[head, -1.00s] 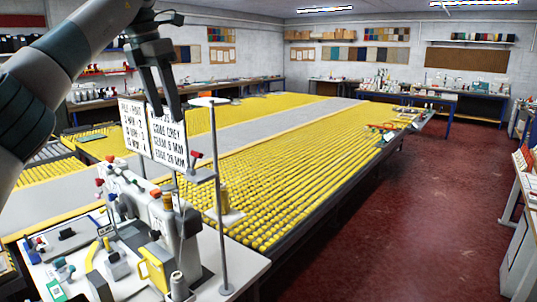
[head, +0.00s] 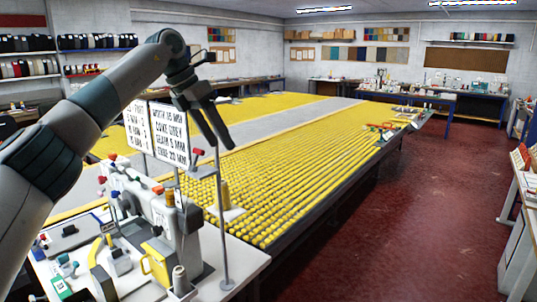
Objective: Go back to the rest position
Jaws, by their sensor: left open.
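My left gripper (head: 218,132) is open, with two dark fingers pointing down and to the right and nothing between them. It hangs in the air in front of the long yellow table, just right of the white printed sign (head: 169,135). My left arm comes in from the left edge and covers part of the back left of the room. My right gripper does not show.
A binding machine (head: 160,215) with a thread stand (head: 222,225) stands on a light bench at the lower left, below my gripper. The long table (head: 310,185) has rows of yellow rollers. The red floor (head: 430,220) on the right is clear.

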